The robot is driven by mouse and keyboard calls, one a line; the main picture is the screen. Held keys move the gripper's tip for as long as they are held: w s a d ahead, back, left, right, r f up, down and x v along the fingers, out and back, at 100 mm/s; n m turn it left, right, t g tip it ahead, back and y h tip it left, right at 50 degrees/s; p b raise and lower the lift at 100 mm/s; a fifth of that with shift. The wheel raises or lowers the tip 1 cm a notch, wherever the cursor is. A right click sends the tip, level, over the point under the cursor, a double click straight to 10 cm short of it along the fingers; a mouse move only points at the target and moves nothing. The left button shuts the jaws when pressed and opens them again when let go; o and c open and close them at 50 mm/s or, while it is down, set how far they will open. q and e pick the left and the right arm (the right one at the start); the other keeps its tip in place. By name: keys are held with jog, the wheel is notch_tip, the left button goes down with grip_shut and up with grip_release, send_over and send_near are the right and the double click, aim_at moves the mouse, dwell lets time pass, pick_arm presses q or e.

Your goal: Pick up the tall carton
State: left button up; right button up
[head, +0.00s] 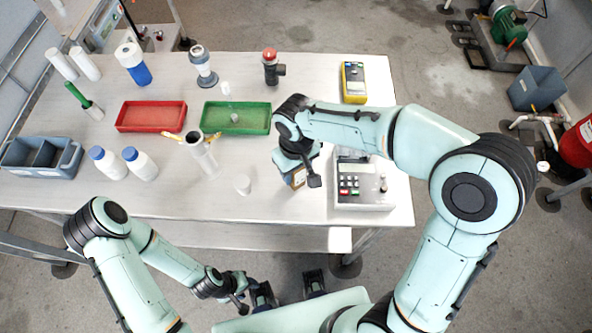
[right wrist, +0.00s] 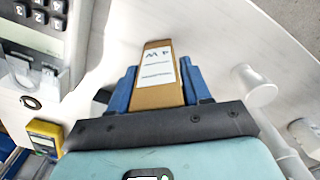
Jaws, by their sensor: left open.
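The tall carton (right wrist: 157,85) is brown with a white label bearing dark print. It stands between the two blue fingers of my right gripper (right wrist: 158,88) in the right wrist view, with no clear gap on either side. In the head view only the lower part of the carton (head: 297,179) shows, beneath my right gripper, left of the keypad instrument; the arm hides its top. Whether its base touches the table is hard to tell. My left gripper (head: 288,290) is open and empty, low in front of the table.
A keypad instrument (head: 363,198) stands close right of the carton. A green tray (head: 256,118) and red tray (head: 150,116) lie behind. The table's front edge is clear.

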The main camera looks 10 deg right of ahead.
jog(key=c, duration=0.6)
jog(key=shift+r, duration=0.1)
